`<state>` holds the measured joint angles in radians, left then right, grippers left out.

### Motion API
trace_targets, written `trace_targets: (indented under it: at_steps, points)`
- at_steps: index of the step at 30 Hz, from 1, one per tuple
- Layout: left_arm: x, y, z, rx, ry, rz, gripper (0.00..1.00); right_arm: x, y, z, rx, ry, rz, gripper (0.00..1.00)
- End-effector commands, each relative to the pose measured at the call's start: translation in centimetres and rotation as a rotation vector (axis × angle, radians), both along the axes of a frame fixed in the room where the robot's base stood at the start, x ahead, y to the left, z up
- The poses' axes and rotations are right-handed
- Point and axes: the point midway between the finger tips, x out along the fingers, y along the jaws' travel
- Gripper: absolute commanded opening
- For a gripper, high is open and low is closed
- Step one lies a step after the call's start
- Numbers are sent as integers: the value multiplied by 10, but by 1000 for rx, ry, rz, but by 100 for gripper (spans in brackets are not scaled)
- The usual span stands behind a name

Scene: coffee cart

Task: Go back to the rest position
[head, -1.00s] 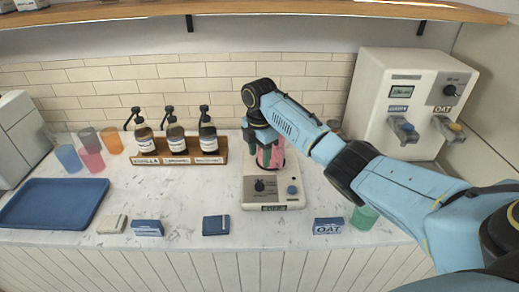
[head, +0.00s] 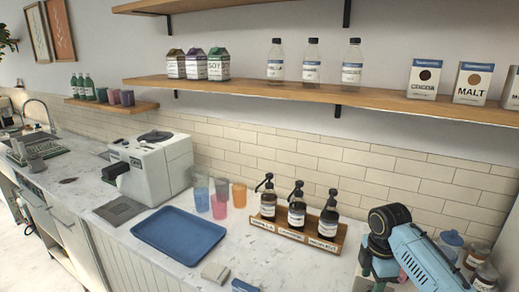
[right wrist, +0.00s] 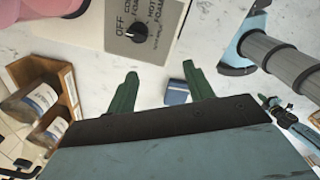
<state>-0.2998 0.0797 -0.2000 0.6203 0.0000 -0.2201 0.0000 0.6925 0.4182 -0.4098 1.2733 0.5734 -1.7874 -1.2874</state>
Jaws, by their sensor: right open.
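My right gripper (head: 372,286) shows only in part at the bottom right of the head view. In the right wrist view its green fingers (right wrist: 161,72) are spread apart with nothing held between them. The machine with the "OFF" knob (right wrist: 140,32) stands past the fingers at the top of the wrist view. A pink cup (right wrist: 45,9) is cut off at the top left of that view, clear of the fingers. A small blue box (right wrist: 178,93) lies on the counter, seen beyond the gap between the fingers. My left gripper is not in view.
A rack of pump bottles (head: 297,231) stands left of my right arm. Coloured cups (head: 219,205) and a blue tray (head: 179,236) are farther left. Jars (head: 474,258) stand behind the arm. A shelf (head: 330,92) with cartons and bottles runs above.

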Motion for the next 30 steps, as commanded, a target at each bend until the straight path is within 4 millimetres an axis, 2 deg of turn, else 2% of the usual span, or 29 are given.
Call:
trace_targets:
  at_steps: [1,6,12,18,24,30]
  points:
    - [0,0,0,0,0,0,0,-18,16,-21,8,-4,-33,52]
    - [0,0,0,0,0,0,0,-75,58,-64,41,-52,-222,52]
    - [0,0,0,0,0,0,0,-150,91,-88,111,-107,-501,52]
    - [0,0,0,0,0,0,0,-220,103,-84,179,-154,-818,52]
    - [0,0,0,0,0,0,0,-261,101,-70,216,-186,-1035,52]
    - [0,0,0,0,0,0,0,-290,95,-57,238,-211,-1197,52]
